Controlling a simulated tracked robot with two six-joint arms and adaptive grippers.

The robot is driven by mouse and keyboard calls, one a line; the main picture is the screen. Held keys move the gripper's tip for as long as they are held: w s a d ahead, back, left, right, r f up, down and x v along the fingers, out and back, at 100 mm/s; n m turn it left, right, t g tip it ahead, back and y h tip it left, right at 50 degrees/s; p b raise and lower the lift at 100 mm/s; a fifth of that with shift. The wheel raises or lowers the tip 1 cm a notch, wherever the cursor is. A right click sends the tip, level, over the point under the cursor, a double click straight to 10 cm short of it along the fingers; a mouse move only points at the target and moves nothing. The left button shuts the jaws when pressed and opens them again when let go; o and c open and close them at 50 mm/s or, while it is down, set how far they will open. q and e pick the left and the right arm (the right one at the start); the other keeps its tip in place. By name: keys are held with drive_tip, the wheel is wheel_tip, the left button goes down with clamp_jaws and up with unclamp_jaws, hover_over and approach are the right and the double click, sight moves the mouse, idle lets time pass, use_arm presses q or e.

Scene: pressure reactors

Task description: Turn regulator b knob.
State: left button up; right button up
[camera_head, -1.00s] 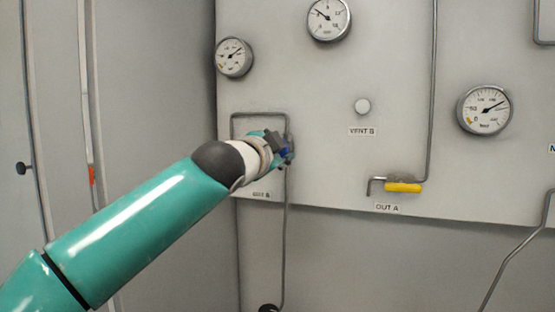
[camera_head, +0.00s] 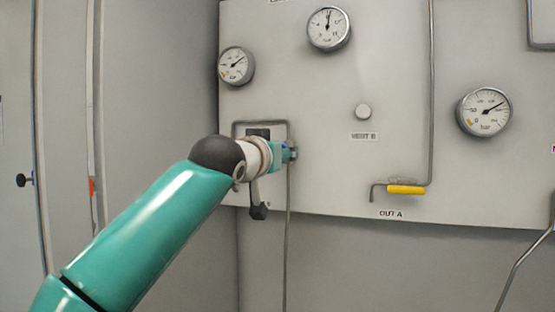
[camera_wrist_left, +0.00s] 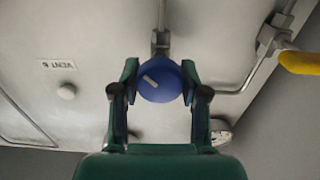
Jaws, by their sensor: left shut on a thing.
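The blue round regulator knob (camera_wrist_left: 160,80) with a pale mark on its face is in the middle of the left wrist view. My left gripper (camera_wrist_left: 159,82) is shut on it, with one finger on each side. In the head view my left arm reaches from the lower left to the panel, and its gripper (camera_head: 286,152) is at a pipe on the panel's left part. There the knob is mostly hidden by the gripper and wrist. My right gripper is not in view.
The grey panel carries a left gauge (camera_head: 236,65), a top gauge (camera_head: 328,28) and a right gauge (camera_head: 484,111). A white round knob (camera_head: 363,111) labelled VENT B and a yellow handle (camera_head: 405,190) above OUT A are right of the gripper. Thin pipes run along the panel.

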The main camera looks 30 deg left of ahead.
use_arm(q)
drive_tip(key=shift+w+d+f+n, duration=0.15)
drive_tip(key=shift+f+n, duration=0.25)
drive_tip(key=shift+n, duration=0.7)
drive_tip(key=o, duration=1.1)
drive_tip(key=shift+r, duration=0.15)
drive_tip(key=shift+o, duration=0.2)
drive_tip(key=shift+r, duration=0.1)
drive_tip(key=shift+s, duration=0.2)
drive_tip(key=v, duration=1.1)
drive_tip(key=shift+s, duration=0.35)
